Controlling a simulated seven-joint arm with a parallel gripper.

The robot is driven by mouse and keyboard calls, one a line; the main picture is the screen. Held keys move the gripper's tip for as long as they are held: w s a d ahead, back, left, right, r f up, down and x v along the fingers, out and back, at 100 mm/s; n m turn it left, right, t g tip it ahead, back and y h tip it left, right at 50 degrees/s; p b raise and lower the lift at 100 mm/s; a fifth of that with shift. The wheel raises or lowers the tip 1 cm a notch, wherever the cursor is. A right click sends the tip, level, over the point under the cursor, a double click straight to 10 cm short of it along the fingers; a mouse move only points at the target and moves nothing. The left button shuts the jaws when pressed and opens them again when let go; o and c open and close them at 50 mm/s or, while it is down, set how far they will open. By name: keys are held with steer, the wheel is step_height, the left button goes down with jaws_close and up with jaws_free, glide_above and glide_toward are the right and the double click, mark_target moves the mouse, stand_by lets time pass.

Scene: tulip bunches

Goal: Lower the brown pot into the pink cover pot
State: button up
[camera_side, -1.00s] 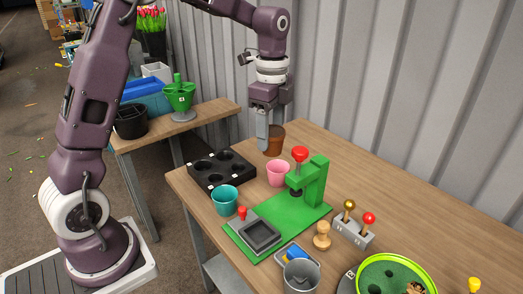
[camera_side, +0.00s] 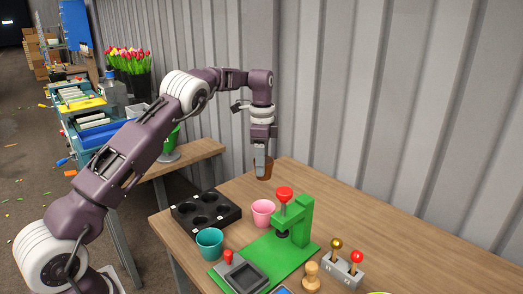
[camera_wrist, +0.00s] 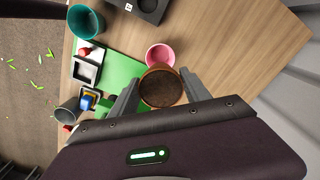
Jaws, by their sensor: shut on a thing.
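The brown pot (camera_side: 265,174) is held upright between the fingers of my gripper (camera_side: 261,163), near the back edge of the table. In the wrist view the brown pot (camera_wrist: 160,87) is filled with dark soil, with one finger on each side of its rim. The pink cover pot (camera_side: 263,214) stands upright on the table, nearer the side camera than the brown pot. In the wrist view the pink pot (camera_wrist: 159,52) shows just beyond the brown pot, whose rim covers part of it. The brown pot is not inside it. The brown pot's height above the table is hard to tell.
A green press with a red knob (camera_side: 299,222) stands close to the right of the pink pot. A black tray with round holes (camera_side: 190,222) is to its left, and a teal pot (camera_side: 209,243) in front.

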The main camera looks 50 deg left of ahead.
mark_target(262, 179)
step_height(262, 179, down, 6)
steer(key=shift+f, duration=0.15)
steer(key=shift+f, duration=2.25)
steer(key=shift+f, duration=1.45)
steer(key=shift+r, duration=0.15)
steer(key=o, duration=1.5)
